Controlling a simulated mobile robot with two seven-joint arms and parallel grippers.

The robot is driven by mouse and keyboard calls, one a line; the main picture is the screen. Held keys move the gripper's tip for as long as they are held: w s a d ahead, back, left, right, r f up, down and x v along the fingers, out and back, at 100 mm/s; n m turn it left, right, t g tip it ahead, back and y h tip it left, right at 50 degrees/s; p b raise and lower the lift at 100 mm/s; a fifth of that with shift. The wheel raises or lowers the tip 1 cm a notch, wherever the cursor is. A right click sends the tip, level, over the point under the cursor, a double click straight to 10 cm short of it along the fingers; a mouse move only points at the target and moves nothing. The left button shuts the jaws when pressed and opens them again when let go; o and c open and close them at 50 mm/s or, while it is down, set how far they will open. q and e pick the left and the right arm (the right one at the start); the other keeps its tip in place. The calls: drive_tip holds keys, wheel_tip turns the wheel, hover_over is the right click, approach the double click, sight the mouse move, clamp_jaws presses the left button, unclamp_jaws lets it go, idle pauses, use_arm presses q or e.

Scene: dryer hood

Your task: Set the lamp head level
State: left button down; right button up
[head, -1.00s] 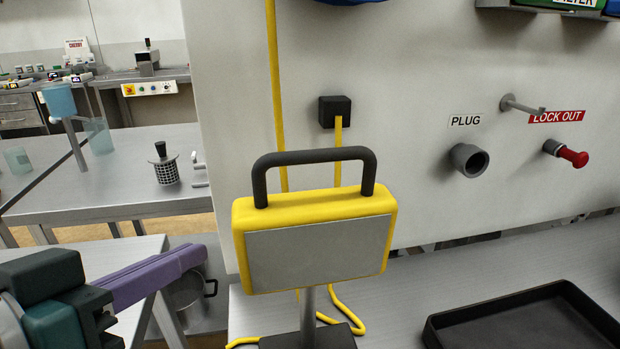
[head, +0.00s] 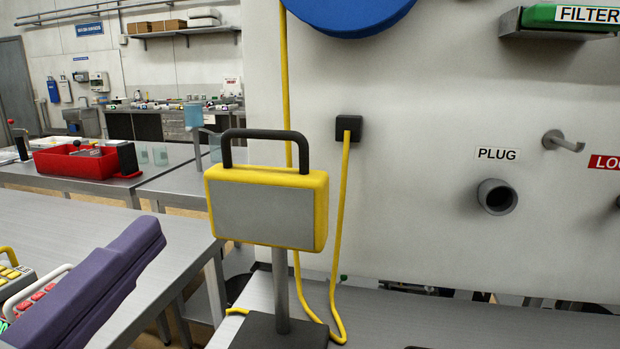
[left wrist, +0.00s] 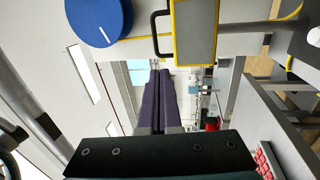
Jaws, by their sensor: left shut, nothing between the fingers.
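The lamp head (head: 266,210) is a yellow box with a grey front panel and a black handle (head: 266,134) on top. It sits on a grey post (head: 281,290) above a dark base (head: 265,334). Its top edge slopes slightly down to the right in the head view; I cannot tell its true tilt. It also shows in the left wrist view (left wrist: 195,32). My left gripper (head: 150,235), with purple fingers, is shut and empty, left of the lamp head and apart from it. The fingers also show in the left wrist view (left wrist: 160,76). My right gripper is not in view.
A white panel (head: 420,150) stands behind the lamp, with a blue disc (head: 350,12), a black cable box (head: 348,128) and a grey plug socket (head: 497,197). A yellow cable (head: 341,230) hangs behind the lamp. A red bin (head: 75,162) stands on a table at left.

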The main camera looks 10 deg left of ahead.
sight(234, 135)
use_arm(q)
drive_tip(key=shift+n, duration=0.3)
drive_tip(key=p+x, duration=0.1)
drive_tip(key=x, duration=0.3)
drive_tip(key=p+x, duration=0.1)
drive_tip(key=x, duration=0.3)
drive_tip(key=r+p+x, duration=0.1)
drive_tip(key=x, duration=0.3)
drive_tip(key=shift+w+a+r, duration=0.1)
drive_tip(key=shift+w+a, duration=0.2)
drive_tip(key=shift+a, duration=0.1)
drive_tip(key=shift+w, duration=0.5)
drive_tip(key=r+p, duration=0.1)
drive_tip(key=p, duration=0.2)
drive_tip(key=shift+w, duration=0.4)
drive_tip(key=shift+f+g, duration=0.1)
drive_tip(key=shift+g, duration=0.2)
drive_tip(key=shift+f, duration=0.15)
